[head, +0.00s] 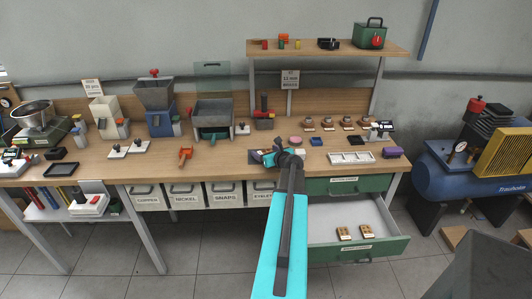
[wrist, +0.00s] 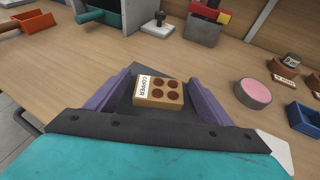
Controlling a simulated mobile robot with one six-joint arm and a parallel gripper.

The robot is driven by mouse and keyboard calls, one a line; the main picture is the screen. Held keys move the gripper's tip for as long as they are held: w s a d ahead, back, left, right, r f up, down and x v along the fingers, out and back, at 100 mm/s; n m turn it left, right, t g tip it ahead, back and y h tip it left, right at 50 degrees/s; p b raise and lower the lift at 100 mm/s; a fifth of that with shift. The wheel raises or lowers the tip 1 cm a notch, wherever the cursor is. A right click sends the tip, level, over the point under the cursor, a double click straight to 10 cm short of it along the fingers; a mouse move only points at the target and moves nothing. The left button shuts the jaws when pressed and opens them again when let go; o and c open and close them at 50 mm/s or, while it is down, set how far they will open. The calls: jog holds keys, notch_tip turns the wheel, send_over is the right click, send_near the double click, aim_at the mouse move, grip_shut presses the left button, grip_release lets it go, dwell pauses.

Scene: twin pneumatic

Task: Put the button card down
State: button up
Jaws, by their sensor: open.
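The button card (wrist: 158,94) is a tan block with several round brown buttons and a white label reading COPPER. In the wrist view it lies between the two purple fingers of my gripper (wrist: 160,90), which stand apart with gaps on both sides. A dark flat patch shows under and around the card; I cannot tell whether it is a mat or shadow. In the head view my gripper (head: 283,156) is low over the front middle of the workbench, and my arm hides the card there. Two similar cards (head: 354,232) lie in the open drawer.
The open green drawer (head: 345,248) juts out at the bench's front right. A pink round pad (wrist: 254,93) and a blue tray (wrist: 305,117) are right of my gripper. A white tray (head: 351,157) stands farther right. Bare wood (wrist: 70,65) lies to the left.

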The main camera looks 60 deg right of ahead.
jog(key=shift+r, duration=0.1)
jog(key=shift+r, duration=0.1)
jog(key=shift+b+v, duration=1.1)
jog(key=shift+v, duration=4.9)
